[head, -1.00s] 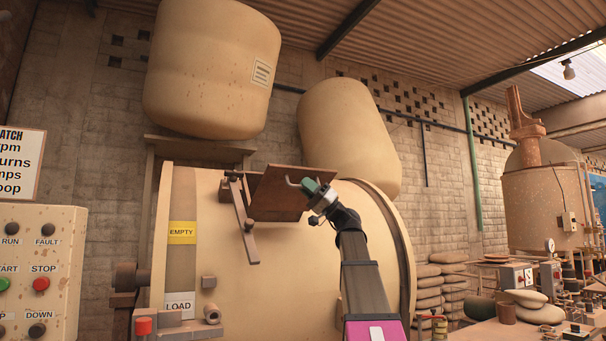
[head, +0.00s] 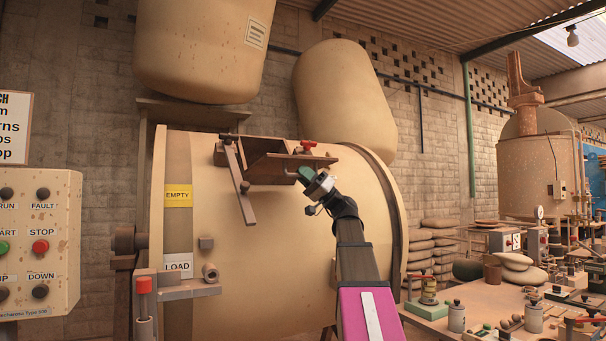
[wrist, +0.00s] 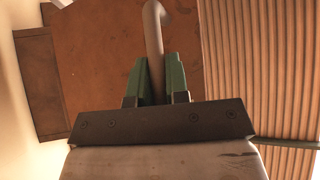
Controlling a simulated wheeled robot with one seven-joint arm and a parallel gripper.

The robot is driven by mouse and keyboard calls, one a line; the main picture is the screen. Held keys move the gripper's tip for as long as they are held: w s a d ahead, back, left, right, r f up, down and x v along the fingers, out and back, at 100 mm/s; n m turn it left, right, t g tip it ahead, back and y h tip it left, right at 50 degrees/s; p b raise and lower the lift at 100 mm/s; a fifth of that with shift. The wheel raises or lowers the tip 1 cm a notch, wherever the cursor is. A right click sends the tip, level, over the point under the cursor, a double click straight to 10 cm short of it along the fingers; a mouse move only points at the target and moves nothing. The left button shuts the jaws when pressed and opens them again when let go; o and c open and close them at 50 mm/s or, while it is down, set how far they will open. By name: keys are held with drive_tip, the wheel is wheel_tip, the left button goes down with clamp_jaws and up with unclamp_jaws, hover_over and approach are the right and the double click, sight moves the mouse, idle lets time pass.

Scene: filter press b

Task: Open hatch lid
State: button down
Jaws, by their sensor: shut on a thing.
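The hatch lid (head: 275,172) is a brown plate at the top of the big cream drum. It stands tilted away from the dark hatch frame (head: 262,146), with a gap visible behind it. My gripper (head: 306,176) has green fingers and is at the lid's right part, at its bar handle (head: 291,174). In the wrist view the green fingers (wrist: 158,80) are shut around the grey-brown handle bar (wrist: 154,40), with the lid's brown face (wrist: 100,60) behind. The handle's ends are partly hidden.
A red-knobbed clamp (head: 308,146) sits at the hatch's right. A brown lever arm (head: 238,185) hangs at its left. The cream drum (head: 250,260) fills the middle, below two hanging tanks. A control panel (head: 38,240) stands left, and a cluttered bench (head: 500,295) right.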

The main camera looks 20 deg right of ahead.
drive_tip(key=shift+s+g, duration=0.15)
drive_tip(key=shift+g, duration=0.15)
drive_tip(key=c, duration=1.4)
unclamp_jaws()
drive_tip(key=v, duration=1.1)
